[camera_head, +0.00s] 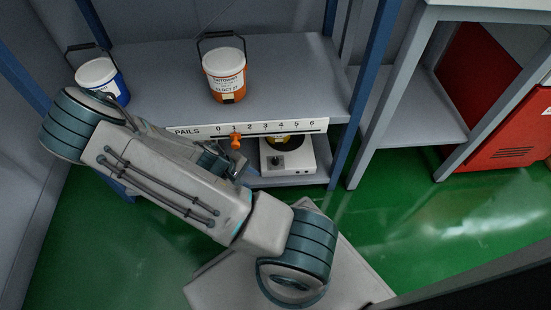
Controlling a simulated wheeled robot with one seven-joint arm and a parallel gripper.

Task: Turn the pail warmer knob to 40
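The pail warmer (305,158) is a white box on the lower shelf, below the numbered strip. A small dark knob (279,161) shows on its front; its setting and markings are too small to read. Something with a yellowish part sits on top of the warmer, mostly hidden by the strip. My gripper (226,165) seems to be left of the warmer, largely hidden behind my arm link, and appears apart from the knob. I cannot see whether its fingers are open.
An orange-labelled pail (225,76) and a blue-and-white pail (97,76) stand on the upper shelf (160,65). The "PAILS" strip (290,127) runs from 0 to 6, with an orange marker (236,141) near 1. Blue posts flank the shelf. Green floor (430,215) is clear at right.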

